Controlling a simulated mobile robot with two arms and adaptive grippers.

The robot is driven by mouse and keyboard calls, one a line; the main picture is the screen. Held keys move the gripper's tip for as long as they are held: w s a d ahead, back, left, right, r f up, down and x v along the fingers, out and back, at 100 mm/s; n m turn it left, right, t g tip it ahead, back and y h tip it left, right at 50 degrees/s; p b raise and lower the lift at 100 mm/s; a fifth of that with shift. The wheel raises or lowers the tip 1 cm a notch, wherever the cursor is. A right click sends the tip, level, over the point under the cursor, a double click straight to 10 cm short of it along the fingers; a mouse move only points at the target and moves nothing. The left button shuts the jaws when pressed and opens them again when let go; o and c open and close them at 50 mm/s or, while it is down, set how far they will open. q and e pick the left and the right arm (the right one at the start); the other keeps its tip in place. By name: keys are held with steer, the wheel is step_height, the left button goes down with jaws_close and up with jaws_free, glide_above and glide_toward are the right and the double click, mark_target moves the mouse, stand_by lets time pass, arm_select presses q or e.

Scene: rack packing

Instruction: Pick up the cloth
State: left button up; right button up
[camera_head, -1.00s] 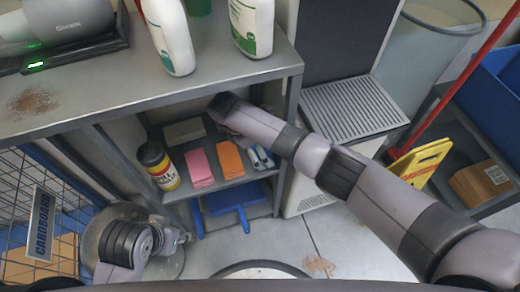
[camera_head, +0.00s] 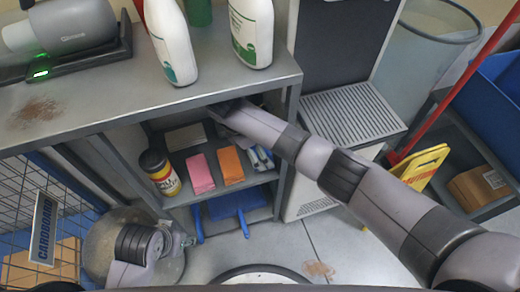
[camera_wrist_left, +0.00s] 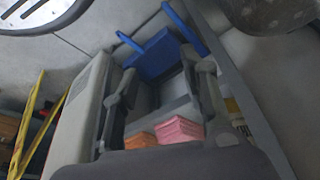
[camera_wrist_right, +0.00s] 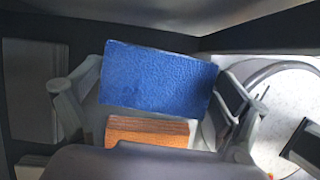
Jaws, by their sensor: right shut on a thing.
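A blue, textured, folded cloth (camera_wrist_right: 155,80) lies between the two fingers of my right gripper (camera_wrist_right: 160,95) in the right wrist view, and the gripper is shut on it. In the head view my right gripper (camera_head: 222,112) reaches in under the counter top, above the inner shelf; the blue cloth cannot be made out there. An orange folded cloth (camera_head: 231,166) and a pink one (camera_head: 200,174) lie side by side on the shelf. My left gripper (camera_head: 184,241) is low in front of the rack, with its fingers apart and empty in the left wrist view (camera_wrist_left: 165,90).
A yellow-labelled bottle (camera_head: 160,172) stands at the shelf's left. A blue dustpan (camera_head: 236,204) is on the level below. White bottles (camera_head: 252,32) stand on the counter (camera_head: 110,103). A wire cage (camera_head: 30,225) is left; a grey unit (camera_head: 350,112) and yellow sign (camera_head: 424,166) are right.

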arm_select(q)
steer(key=s+f+p, duration=0.1)
steer(key=f+p, duration=0.1)
steer(key=f, duration=0.7)
steer(key=s+f+g+p, duration=0.1)
steer(key=s+f+p, duration=0.1)
steer(key=f, duration=0.7)
steer(key=shift+s+f+p, duration=0.2)
steer(key=shift+p, duration=0.4)
arm_select(e)
steer(key=s+d, duration=0.2)
steer(key=s, duration=1.5)
steer(key=shift+s+d+r, duration=0.25)
steer(key=shift+s, duration=0.15)
arm_select(q)
steer(key=shift+a, duration=0.1)
